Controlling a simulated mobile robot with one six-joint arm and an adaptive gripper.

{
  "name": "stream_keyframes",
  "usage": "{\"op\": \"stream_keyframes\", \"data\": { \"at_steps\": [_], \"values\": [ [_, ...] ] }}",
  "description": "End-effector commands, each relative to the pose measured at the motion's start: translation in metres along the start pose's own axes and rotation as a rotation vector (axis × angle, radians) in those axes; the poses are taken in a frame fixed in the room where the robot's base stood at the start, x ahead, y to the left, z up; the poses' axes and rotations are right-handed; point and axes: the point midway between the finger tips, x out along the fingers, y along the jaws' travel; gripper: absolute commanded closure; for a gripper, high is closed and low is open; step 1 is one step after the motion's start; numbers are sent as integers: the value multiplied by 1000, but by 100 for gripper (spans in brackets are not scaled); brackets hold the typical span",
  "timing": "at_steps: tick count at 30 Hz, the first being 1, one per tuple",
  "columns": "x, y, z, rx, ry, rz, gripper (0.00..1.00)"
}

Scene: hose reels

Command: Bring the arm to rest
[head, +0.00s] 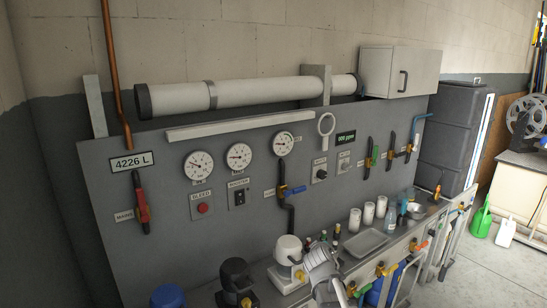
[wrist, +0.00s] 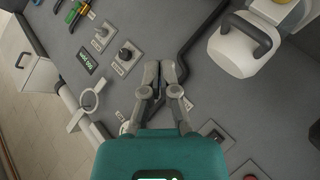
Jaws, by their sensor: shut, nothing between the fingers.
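My gripper (wrist: 161,72) shows in the wrist view with its two grey fingers together and nothing between them. Its teal body fills the bottom of that view. The fingers point across the grey panel (wrist: 195,85), near a bent black pipe (wrist: 206,38); I cannot tell the gap to the panel. In the head view, a grey and white jointed part that looks like my arm (head: 324,272) rises at the bottom, in front of the bench. The fingers cannot be made out there.
The panel carries gauges (head: 239,157), switches, valve handles and a white ring (head: 326,124). A white-topped pump (head: 288,250) and a black-topped one (head: 236,280) stand on the bench. White cups (head: 368,213), a tray (head: 365,242) and bottles stand further right. Open floor (head: 490,265) lies at the right.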

Motion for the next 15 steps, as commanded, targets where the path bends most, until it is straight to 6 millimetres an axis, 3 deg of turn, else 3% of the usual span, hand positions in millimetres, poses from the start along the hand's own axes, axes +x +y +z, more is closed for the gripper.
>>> {"op": "stream_keyframes", "data": {
  "at_steps": [1,6,15],
  "values": [
    [-7,-3,18,44,-62,-26,100],
    [-28,-21,70,184,-275,-130,100],
    [-89,-64,142,388,-640,-356,100]
  ]
}}
